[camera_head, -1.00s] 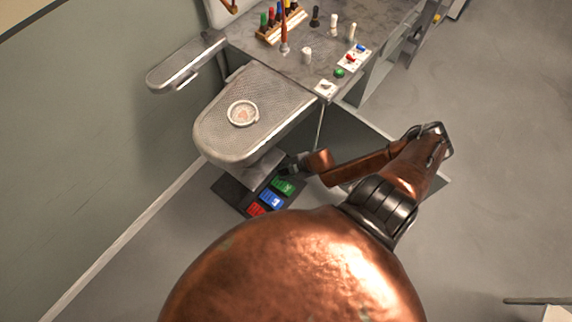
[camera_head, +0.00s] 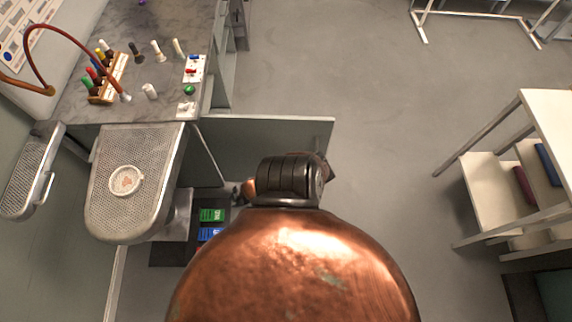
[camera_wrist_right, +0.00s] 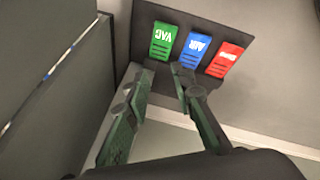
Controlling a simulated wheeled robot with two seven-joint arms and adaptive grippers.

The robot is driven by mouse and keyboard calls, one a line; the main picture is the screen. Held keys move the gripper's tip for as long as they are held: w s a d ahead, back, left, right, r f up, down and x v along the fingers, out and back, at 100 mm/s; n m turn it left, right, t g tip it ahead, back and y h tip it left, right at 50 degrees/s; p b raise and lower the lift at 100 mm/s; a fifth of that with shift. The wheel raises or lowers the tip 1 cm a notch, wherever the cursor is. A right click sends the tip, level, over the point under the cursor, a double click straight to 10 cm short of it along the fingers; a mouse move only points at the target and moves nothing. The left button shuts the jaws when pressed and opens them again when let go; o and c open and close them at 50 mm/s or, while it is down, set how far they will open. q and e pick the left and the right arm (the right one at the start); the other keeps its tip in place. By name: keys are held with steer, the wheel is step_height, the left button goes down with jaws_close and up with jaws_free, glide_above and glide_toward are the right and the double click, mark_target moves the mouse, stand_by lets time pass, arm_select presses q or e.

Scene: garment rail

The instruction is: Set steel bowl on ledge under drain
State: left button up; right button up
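A steel perforated table (camera_head: 108,205) juts out at the left of the head view, with a round, pale-rimmed drain-like fitting (camera_head: 125,181) in its surface. I cannot make out a separate steel bowl, and the space under the table is mostly hidden. My right gripper (camera_wrist_right: 160,78) shows in the right wrist view with its two fingers apart and nothing between them. It is in front of the foot pedals. In the head view my right arm hides most of it. My left gripper is in neither view.
Green (camera_wrist_right: 164,40), blue (camera_wrist_right: 194,50) and red (camera_wrist_right: 224,60) pedals sit on a dark floor plate. A small perforated side tray (camera_head: 28,175) is at far left. White shelves (camera_head: 555,115) stand right; the middle floor is clear.

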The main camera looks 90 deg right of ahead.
steer(key=s+a+f+m+g, duration=0.1)
steer(key=s+a+f, duration=0.3)
steer(key=s, duration=0.6)
steer(key=s+a+f+m+g, duration=0.2)
steer(key=s+a+f, duration=0.3)
steer(key=s, duration=0.5)
steer(key=s+a+f+m+g, duration=0.2)
steer(key=s+a+f, duration=0.2)
steer(key=s, duration=0.6)
steer(key=shift+a+f+y, duration=0.3)
steer(key=shift+a+f, duration=0.1)
steer(key=shift+f, duration=0.2)
